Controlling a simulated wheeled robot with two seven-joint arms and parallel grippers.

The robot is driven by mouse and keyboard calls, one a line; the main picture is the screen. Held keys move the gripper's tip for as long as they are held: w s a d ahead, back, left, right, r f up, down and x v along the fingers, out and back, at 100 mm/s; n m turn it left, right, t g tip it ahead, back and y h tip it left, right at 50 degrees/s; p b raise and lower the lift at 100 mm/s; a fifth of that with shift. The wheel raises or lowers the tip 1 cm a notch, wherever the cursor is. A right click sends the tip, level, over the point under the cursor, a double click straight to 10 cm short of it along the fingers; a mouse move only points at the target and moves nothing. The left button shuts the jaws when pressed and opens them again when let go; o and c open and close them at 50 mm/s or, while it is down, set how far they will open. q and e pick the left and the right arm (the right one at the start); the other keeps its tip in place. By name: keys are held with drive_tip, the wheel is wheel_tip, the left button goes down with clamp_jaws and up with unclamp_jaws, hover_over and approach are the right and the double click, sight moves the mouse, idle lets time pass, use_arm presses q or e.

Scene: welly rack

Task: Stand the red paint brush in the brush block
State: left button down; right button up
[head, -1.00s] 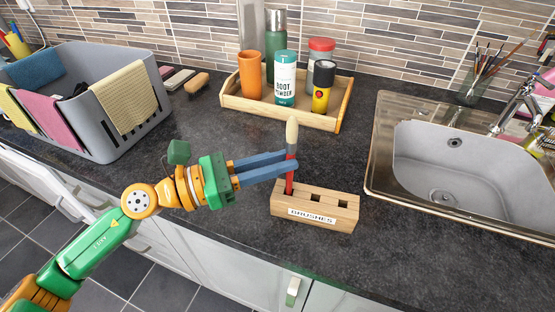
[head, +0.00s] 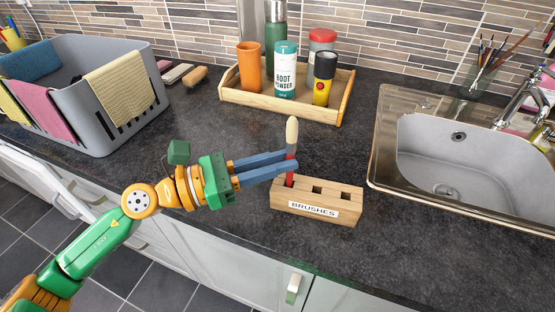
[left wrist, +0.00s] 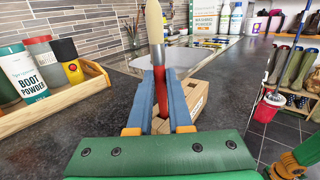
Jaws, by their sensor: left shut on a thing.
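The red paint brush (head: 291,150) stands about upright, pale bristles up, with a grey metal collar and a red handle. My left gripper (head: 295,166) is shut on its handle; the brush also shows between the fingers in the left wrist view (left wrist: 155,35). The wooden brush block (head: 345,205), labelled BRUSHES, sits on the dark worktop. The handle's lower end goes down at the block's left hole and looks inside it; how deep is hidden. The middle and right holes are empty. The block shows partly behind the fingers in the left wrist view (left wrist: 196,92). My right gripper is not seen.
A wooden tray (head: 334,116) with bottles and an orange cup stands behind the block. The sink (head: 440,165) is to the right, a grey basket (head: 90,115) to the left. The worktop's front edge runs close before the block.

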use_arm(q)
drive_tip(key=shift+f, duration=0.2)
drive_tip(key=c, duration=1.3)
unclamp_jaws()
drive_tip(key=o, duration=0.5)
drive_tip(key=shift+o, duration=0.2)
drive_tip(key=b+v, duration=0.5)
drive_tip(key=v, duration=0.2)
